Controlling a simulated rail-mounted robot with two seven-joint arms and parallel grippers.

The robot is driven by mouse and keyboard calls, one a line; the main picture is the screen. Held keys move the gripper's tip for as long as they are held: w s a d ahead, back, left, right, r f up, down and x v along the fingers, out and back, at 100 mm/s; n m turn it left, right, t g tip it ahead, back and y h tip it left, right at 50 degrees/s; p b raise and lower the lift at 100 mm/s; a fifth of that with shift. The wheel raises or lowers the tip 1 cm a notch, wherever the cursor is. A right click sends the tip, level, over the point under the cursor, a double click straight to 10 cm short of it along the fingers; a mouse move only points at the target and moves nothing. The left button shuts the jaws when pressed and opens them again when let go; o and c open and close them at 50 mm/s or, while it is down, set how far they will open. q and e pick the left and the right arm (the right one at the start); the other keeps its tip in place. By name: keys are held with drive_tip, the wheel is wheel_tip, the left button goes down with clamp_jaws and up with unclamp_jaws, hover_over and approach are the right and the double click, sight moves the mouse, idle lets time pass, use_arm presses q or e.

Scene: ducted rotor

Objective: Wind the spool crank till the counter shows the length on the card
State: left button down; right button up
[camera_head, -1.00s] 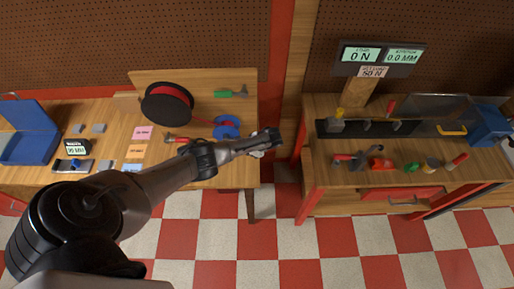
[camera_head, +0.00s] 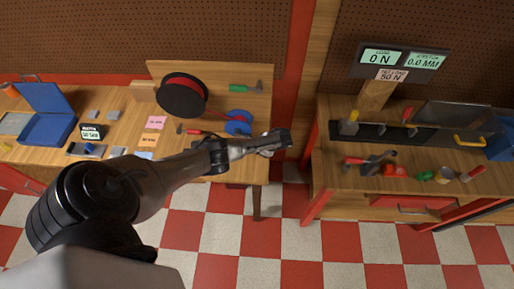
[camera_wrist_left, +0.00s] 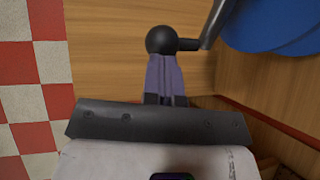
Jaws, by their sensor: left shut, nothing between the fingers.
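A blue spool (camera_head: 238,122) stands near the right end of the left bench; its disc also shows in the left wrist view (camera_wrist_left: 275,25). In that view a grey crank arm (camera_wrist_left: 212,22) runs to a black ball knob (camera_wrist_left: 162,40). My left gripper (camera_head: 284,138) is shut and empty to the right of the spool. Its fingers (camera_wrist_left: 166,78) point at the knob, very close to it; I cannot tell if they touch. A small green-lit display (camera_head: 91,132) stands at the left, its digits too small to read surely.
A large black and red spool (camera_head: 182,95) stands behind. A green-handled tool (camera_head: 245,87) and a red-handled tool (camera_head: 187,130) lie near. A blue case (camera_head: 47,128) is at far left. A gap separates the right bench (camera_head: 325,165), which bears tools and a load display (camera_head: 401,59).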

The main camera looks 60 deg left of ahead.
use_arm(q)
drive_tip(key=w+d+r, duration=0.7)
drive_tip(key=d+r, duration=0.1)
drive_tip(key=shift+w+d, duration=0.25)
drive_tip(key=shift+w, duration=0.15)
idle(0.6)
